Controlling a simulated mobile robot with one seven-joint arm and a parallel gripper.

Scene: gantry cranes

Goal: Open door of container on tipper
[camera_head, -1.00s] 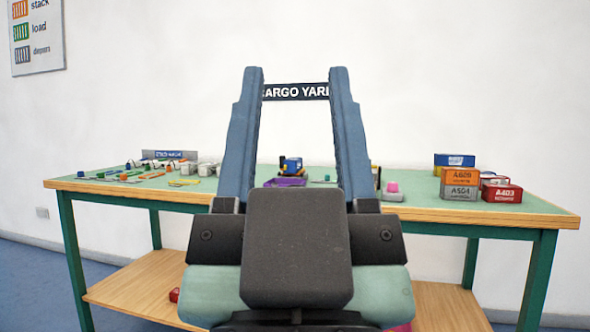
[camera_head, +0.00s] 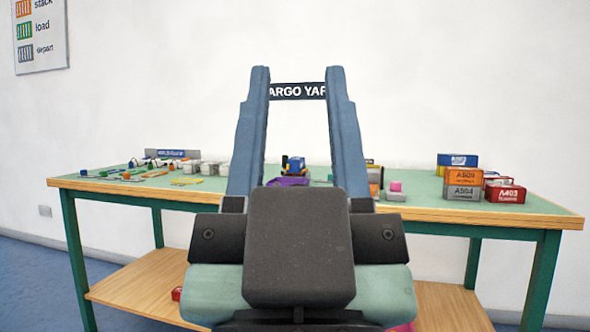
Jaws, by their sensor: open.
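My gripper (camera_head: 298,72) fills the middle of the head view, with its two long blue-grey fingers pointing up and away, apart and empty. Behind them, on the green-topped table (camera_head: 420,207), a small blue block (camera_head: 296,165) with a dark and yellow part at its left sits at a purple piece (camera_head: 289,181). It looks like the container on the tipper, but it is too small to be sure. Its door cannot be made out. It shows between my fingers, with clear distance from them. My fingers hide parts of the table.
Stacked boxes, an orange one (camera_head: 461,174) and a grey one (camera_head: 462,191) among them, stand at the right beside a red box (camera_head: 505,193). A pink-topped piece (camera_head: 396,189) is right of my fingers. Several small parts (camera_head: 140,172) lie at the left.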

